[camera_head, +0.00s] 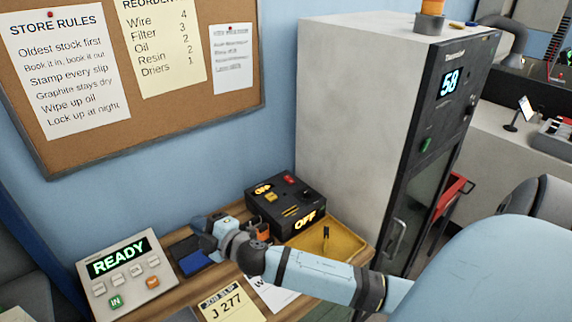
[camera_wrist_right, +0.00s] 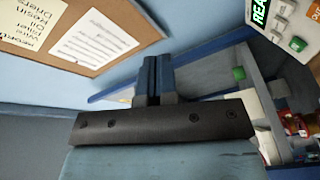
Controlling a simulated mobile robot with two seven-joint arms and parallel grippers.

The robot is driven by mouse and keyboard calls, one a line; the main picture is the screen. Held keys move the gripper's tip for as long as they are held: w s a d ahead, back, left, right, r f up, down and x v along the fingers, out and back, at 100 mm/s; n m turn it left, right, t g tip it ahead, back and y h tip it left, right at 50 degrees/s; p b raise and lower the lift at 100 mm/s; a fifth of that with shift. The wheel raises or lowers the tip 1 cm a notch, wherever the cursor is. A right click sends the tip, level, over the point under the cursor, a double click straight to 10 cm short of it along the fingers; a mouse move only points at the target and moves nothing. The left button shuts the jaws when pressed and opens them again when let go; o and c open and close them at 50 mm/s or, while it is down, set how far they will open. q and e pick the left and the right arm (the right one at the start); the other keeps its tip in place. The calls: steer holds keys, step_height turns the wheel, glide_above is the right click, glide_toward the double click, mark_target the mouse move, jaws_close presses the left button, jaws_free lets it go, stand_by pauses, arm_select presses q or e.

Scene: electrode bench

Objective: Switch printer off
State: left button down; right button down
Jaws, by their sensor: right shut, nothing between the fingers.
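A grey panel box (camera_head: 127,275) with a lit green READY display stands on the bench at lower left, with a green IN button and an orange button on its face. A black box (camera_head: 290,208) stands further right; its lit orange display reads OFF, and it has a red button and a dark knob on top. I cannot tell for sure which is the printer. My right gripper (camera_head: 199,236) is shut and empty, above the bench between the two boxes and touching neither. In the right wrist view its fingers (camera_wrist_right: 153,78) are together. My left gripper is not in view.
A yellow tray (camera_head: 345,243) lies in front of the black box. A blue pad (camera_head: 194,263) and a yellow job slip (camera_head: 231,302) lie on the bench. A tall grey cabinet (camera_head: 352,100) with a 58 display stands at right. A cork board (camera_head: 172,100) hangs behind.

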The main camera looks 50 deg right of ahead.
steer(key=w+n+g+y, duration=0.2)
steer(key=w+n+y, duration=0.4)
steer(key=n, duration=0.3)
steer(key=w+d+f+n+g, duration=0.3)
steer(key=w+d+n+g, duration=0.2)
steer(key=d+n+g, duration=0.45)
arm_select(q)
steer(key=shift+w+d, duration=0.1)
arm_select(e)
steer(key=s+d+r+g+h, duration=0.1)
steer(key=d+h, duration=0.4)
steer(key=d, duration=1)
steer(key=s+d+r+g+h, duration=0.2)
steer(key=d+r+g+h, duration=0.1)
steer(key=d, duration=1.3)
steer(key=shift+d+r+g+h, duration=0.3)
steer(key=shift+g+h, duration=0.15)
steer(key=shift+h, duration=0.45)
